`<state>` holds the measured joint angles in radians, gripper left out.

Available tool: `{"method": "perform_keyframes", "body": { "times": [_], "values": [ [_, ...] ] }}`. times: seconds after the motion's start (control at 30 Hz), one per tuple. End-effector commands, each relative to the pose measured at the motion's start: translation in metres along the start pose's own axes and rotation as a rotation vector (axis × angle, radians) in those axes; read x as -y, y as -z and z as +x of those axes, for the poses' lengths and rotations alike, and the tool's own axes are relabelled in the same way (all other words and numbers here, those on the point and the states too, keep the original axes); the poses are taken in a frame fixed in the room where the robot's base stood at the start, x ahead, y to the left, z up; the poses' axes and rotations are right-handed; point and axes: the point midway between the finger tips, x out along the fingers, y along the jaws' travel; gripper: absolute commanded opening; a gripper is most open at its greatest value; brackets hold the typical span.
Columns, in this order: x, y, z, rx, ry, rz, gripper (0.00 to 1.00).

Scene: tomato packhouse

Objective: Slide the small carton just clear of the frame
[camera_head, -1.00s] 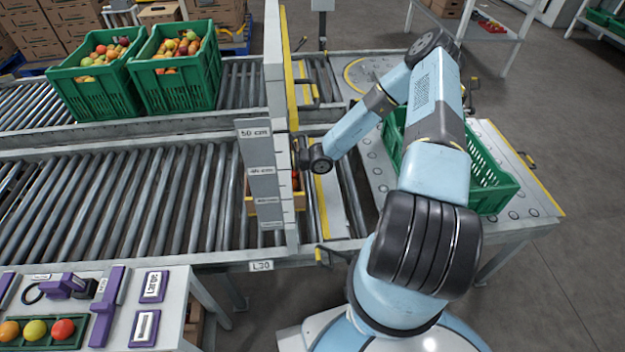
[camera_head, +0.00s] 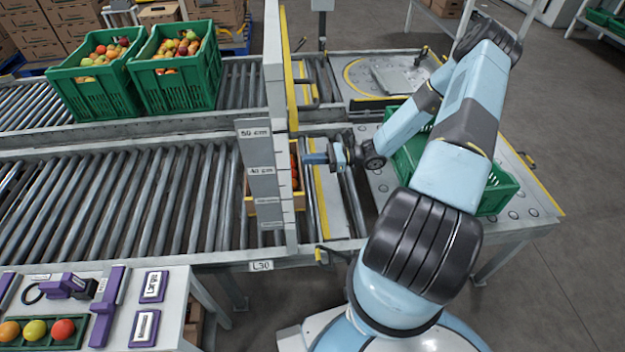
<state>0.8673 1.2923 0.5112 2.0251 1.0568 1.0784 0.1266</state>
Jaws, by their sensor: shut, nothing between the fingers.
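The small carton (camera_head: 264,208) is a yellow-brown box with red tomatoes (camera_head: 294,172) in it. It sits on the rollers under the grey frame (camera_head: 291,216), partly hidden by the frame and its height scale. Part of it shows on each side of the frame. My gripper (camera_head: 306,158) is shut and empty.
A green crate (camera_head: 489,203) stands on the ball table at the right, beneath my arm. A yellow-edged plate (camera_head: 327,200) crosses the conveyor right of the frame. Two fruit-filled green crates (camera_head: 96,92) (camera_head: 178,84) stand on the back conveyor. The front rollers left of the frame are clear.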

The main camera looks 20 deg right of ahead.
Motion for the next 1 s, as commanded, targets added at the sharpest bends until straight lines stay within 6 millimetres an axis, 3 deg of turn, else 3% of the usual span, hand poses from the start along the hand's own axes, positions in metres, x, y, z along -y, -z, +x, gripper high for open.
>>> {"method": "perform_keyframes", "body": {
  "times": [0.07,0.5,0.7,1.0],
  "values": [
    [0.001,0.0,-0.015,-0.002,0.002,-0.001,0.0],
    [0.0,0.072,-0.01,0.001,0.0,0.001,0.0],
    [0.0,0.097,-0.01,0.0,0.0,0.001,0.0],
    [0.0,0.1,0.0,0.0,-0.001,0.0,0.0]
  ]
}}
